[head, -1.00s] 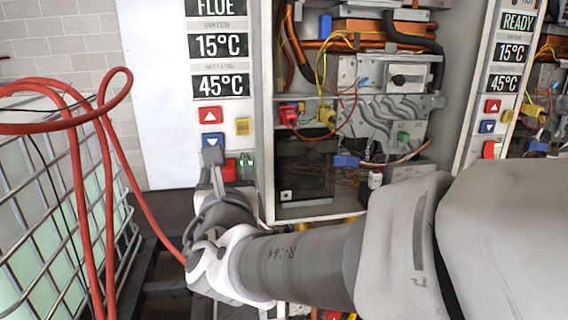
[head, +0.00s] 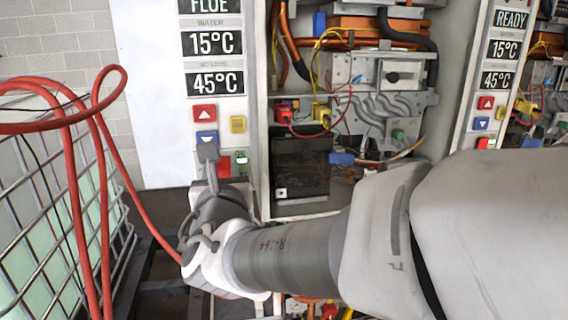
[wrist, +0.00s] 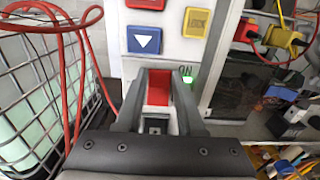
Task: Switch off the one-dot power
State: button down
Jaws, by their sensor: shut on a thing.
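A red power switch (wrist: 158,88) sits low on the white control panel, between the two fingers of my gripper (wrist: 160,74) in the wrist view. My gripper is shut on this switch, one finger on each side. In the head view my gripper (head: 210,156) is in front of the panel, and the red switch (head: 224,168) shows partly behind it. A green light (wrist: 187,80) marked ON is lit just right of the switch; it also shows in the head view (head: 241,158). I see no dot mark on the switch.
Above the switch are a blue down button (wrist: 144,40), a yellow LOCK button (wrist: 196,22) and a red up button (head: 204,113). The open heater cabinet (head: 262,120) with wiring is at right. A second panel (head: 466,125) reads READY. Red hoses (head: 75,190) and a caged tank stand left.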

jog(key=shift+f+b, duration=0.2)
jog(key=shift+b, duration=0.3)
jog(key=t+b, duration=0.1)
jog(key=b, duration=0.2)
jog(key=shift+f+b, duration=0.35)
jog(key=b, duration=0.3)
jog(key=t+b, duration=0.1)
jog(key=b, duration=0.2)
jog(key=shift+s+f+t+b, duration=0.15)
jog(key=shift+f+t+b, duration=0.15)
jog(key=shift+f+b, duration=0.1)
jog(key=t+b, duration=0.1)
jog(key=b, duration=0.6)
jog(key=shift+s+d+f+t+y+b, duration=0.1)
jog(key=shift+f+t+y+b, duration=0.05)
jog(key=shift+t+y+b, duration=0.2)
jog(key=t+b, duration=0.1)
jog(key=b, duration=0.3)
jog(key=shift+t+y+b, duration=0.35)
jog(key=shift+b, duration=0.3)
jog(key=shift+r, duration=0.2)
jog(key=c, duration=0.5)
grip_release()
jog(key=shift+s, duration=0.1)
